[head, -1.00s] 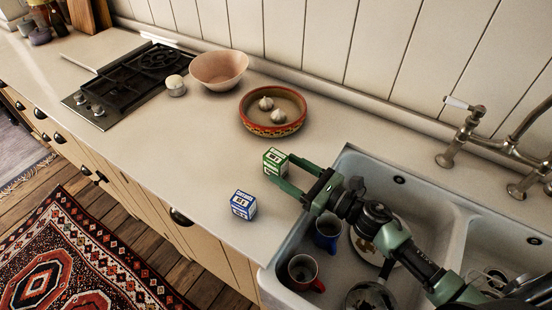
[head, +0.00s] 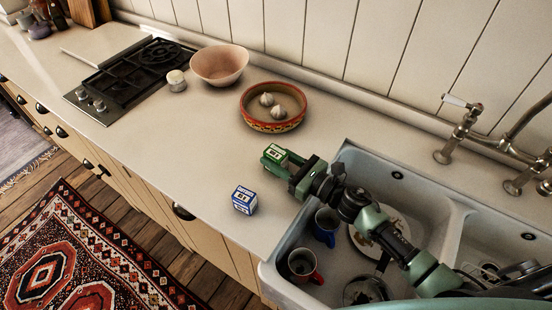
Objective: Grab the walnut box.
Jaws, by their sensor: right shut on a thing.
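A blue box (head: 244,200) with a white label stands apart on the counter, nearer the front edge. The label words are too small to read, so I cannot tell by name which box is the walnut one. My left gripper is not in view.
A gas hob (head: 128,78) is at left. The sink (head: 276,273) holds mugs (head: 301,263) and plates. The counter's middle is clear.

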